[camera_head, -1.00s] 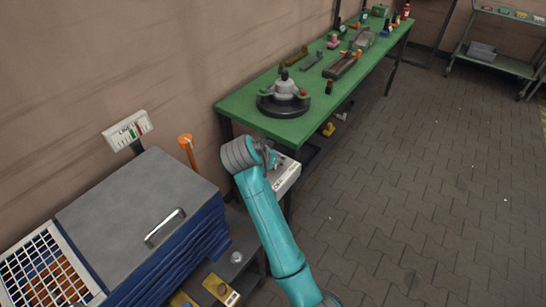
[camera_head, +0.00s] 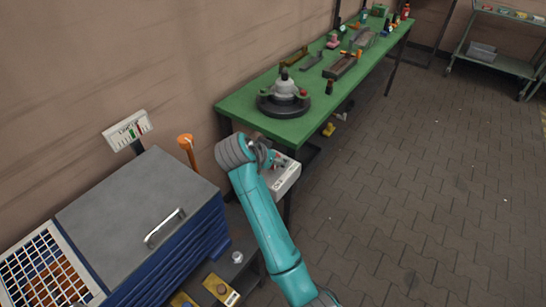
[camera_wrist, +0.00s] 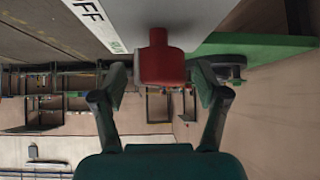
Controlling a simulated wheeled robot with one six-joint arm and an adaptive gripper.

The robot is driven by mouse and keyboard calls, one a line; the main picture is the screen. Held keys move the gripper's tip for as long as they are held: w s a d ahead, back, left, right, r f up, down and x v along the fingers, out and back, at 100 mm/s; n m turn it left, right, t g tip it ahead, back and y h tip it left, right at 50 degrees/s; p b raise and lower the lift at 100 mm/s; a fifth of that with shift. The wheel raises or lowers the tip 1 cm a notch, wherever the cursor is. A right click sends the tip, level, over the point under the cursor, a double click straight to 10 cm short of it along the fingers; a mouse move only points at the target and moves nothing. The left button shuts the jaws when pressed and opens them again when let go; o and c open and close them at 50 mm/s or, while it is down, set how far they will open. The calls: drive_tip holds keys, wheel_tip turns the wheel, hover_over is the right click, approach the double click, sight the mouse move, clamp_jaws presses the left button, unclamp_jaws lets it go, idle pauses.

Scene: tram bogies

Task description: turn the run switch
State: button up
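The run switch is a red knob (camera_wrist: 161,60) on a pale grey-white box, and it shows up close in the wrist view. The box (camera_wrist: 150,12) carries a white label with "OFF" in black letters and a little green print. In the head view the box (camera_head: 287,178) sits low beside the front end of the green bench. My gripper (camera_wrist: 160,85) is open, one finger on each side of the knob, with small visible gaps. In the head view my gripper (camera_head: 268,158) is at the box's top edge, and my wrist and fingers hide most of the knob.
A green workbench (camera_head: 240,106) with a round dark fixture (camera_head: 284,104) stands just behind the box. A grey-topped blue cabinet (camera_head: 130,205) and an orange post (camera_head: 187,150) are to the left. Paved floor (camera_head: 430,180) to the right is clear.

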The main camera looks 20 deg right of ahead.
drive_tip(key=v, duration=1.2)
drive_tip(key=shift+a, duration=0.1)
idle(0.4)
